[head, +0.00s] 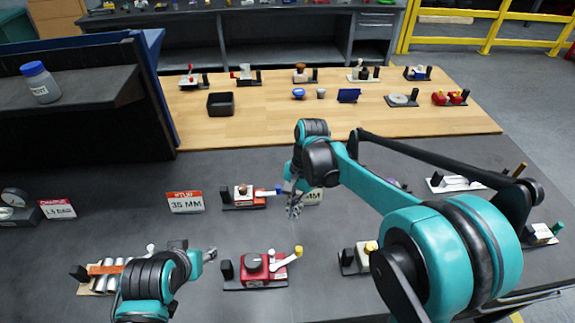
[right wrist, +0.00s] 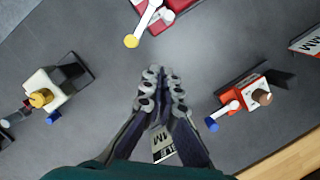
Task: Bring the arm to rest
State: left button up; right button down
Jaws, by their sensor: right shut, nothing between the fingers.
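My right gripper (head: 294,205) hangs over the dark table in the middle of the head view, pointing down. In the right wrist view its fingers (right wrist: 160,88) are shut with nothing between them. It is apart from the red valve unit (head: 264,268) with a white lever and yellow knob, which shows at the top of the wrist view (right wrist: 172,8). An orange-and-white valve unit (head: 244,197) with a blue-tipped lever stands left of the gripper. My left arm (head: 150,285) is at the lower left; its fingers are too unclear to judge.
A white valve unit (right wrist: 48,92) stands on the other side of the right gripper. A "35 MM" sign (head: 185,202) stands at left; another sign is partly hidden behind the gripper. A wooden table part (head: 300,120) holds several small units. Bare dark table lies between the units.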

jog(key=s+d+f+n+t+h+b, duration=0.1)
jog(key=s+d+n+t+h+b, duration=0.1)
jog(key=s+d+n+t+b, duration=0.3)
jog(key=shift+s+d+f+n+t+b, duration=0.25)
jog(key=shift+s+d+n+t, duration=1.8)
jog(key=shift+s+d, duration=1.7)
jog(key=shift+s+a, duration=0.4)
jog(key=shift+a, duration=0.05)
